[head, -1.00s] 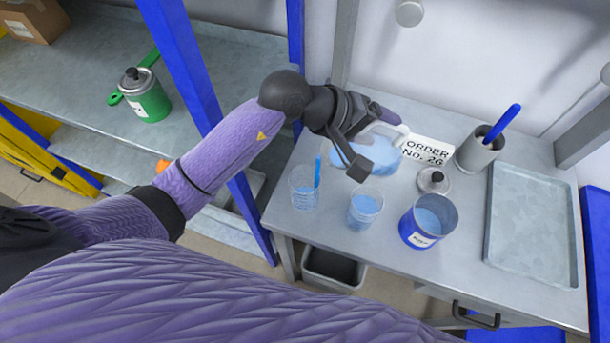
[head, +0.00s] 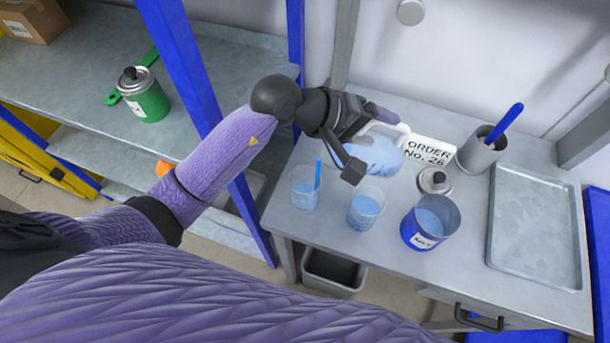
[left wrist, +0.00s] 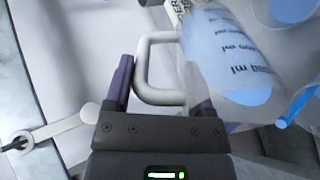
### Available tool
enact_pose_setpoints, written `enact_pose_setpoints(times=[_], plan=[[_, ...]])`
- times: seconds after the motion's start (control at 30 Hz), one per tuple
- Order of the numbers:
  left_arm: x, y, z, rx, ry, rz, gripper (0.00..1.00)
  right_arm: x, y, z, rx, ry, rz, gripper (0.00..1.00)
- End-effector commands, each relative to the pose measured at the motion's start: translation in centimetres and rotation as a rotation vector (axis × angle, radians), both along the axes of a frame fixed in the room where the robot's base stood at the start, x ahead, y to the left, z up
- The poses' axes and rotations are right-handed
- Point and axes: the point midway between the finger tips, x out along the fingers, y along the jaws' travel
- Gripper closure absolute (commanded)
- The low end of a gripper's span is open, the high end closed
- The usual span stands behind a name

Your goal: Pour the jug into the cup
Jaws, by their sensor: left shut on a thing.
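The clear jug (head: 376,156) with blue liquid and a white handle is near the back of the grey table, partly hidden by my gripper. My left gripper (head: 364,140) is shut on its handle. In the left wrist view the jug (left wrist: 225,50) shows ml marks, and its pale handle (left wrist: 150,68) runs between my fingers. The jug looks tilted there; I cannot tell whether its base touches the table. My right gripper is not in view.
A blue can (head: 430,224) with blue liquid stands right of the cups, near a lid (head: 434,181). An order card (head: 428,152), a grey holder (head: 480,152) and a tray (head: 535,228) are further right. A blue post (head: 190,70) stands left of the table.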

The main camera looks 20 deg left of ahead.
Motion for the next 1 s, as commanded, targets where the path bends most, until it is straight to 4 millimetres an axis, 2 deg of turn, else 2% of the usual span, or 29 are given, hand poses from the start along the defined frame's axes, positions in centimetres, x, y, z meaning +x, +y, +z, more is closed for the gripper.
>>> enact_pose_setpoints(times=[1.0], plan=[[-0.2, 0.4, -0.1, -0.058, -0.032, -0.001, 1.0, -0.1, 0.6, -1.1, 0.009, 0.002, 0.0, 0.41]])
